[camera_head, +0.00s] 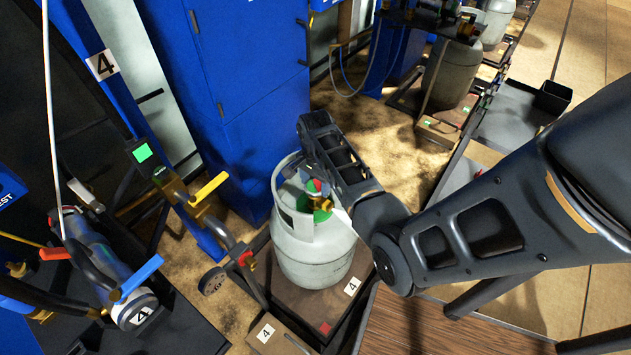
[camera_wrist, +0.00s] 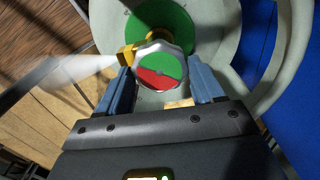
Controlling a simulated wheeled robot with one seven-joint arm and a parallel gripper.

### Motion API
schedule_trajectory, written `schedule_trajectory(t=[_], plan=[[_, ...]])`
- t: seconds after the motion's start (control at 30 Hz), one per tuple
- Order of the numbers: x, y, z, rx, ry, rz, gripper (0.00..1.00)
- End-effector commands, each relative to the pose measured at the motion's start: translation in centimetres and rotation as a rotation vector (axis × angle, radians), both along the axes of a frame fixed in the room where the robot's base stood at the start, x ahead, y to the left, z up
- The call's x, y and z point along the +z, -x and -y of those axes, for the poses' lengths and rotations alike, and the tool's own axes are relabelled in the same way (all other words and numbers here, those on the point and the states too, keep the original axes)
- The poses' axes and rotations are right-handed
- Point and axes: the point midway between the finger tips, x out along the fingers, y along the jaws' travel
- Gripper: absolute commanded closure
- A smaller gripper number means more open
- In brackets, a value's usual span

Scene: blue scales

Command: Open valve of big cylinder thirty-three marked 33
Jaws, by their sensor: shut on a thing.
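A big grey cylinder (camera_head: 305,262) stands upright on a dark scale platform whose visible tags read 4; I see no 33 on it. Its valve knob (camera_head: 316,186), inside the collar, is partly hidden by my gripper (camera_head: 308,172). In the wrist view the silver valve knob (camera_wrist: 157,70) has a half green, half red top face. My gripper (camera_wrist: 158,84) is shut on it, one blue finger on each side. A brass outlet (camera_wrist: 128,56) sits left of the knob, with a whitish streak spreading left from it. A green disc (camera_wrist: 172,20) lies behind the knob.
A blue cabinet (camera_head: 225,90) stands behind the cylinder. At left are a smaller blue-grey cylinder (camera_head: 95,250), a yellow lever (camera_head: 210,186), a blue lever (camera_head: 140,277) and pipes. Another grey cylinder (camera_head: 452,75) stands at the back right. Sandy floor lies between.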

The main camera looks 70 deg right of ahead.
Motion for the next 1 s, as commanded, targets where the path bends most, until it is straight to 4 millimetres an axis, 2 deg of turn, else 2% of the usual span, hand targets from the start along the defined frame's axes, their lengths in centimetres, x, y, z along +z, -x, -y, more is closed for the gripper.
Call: schedule_trajectory(t=[0.03,0.2,0.57,1.0], plan=[[-0.01,0.04,-0.01,0.0,0.0,-0.001,0.5],[-0.01,0.06,-0.03,0.0,-0.001,-0.002,0.64],[0.13,0.02,-0.05,0.073,-0.002,-0.003,0.64],[0.22,-0.07,-0.04,0.431,-0.002,-0.002,0.64]])
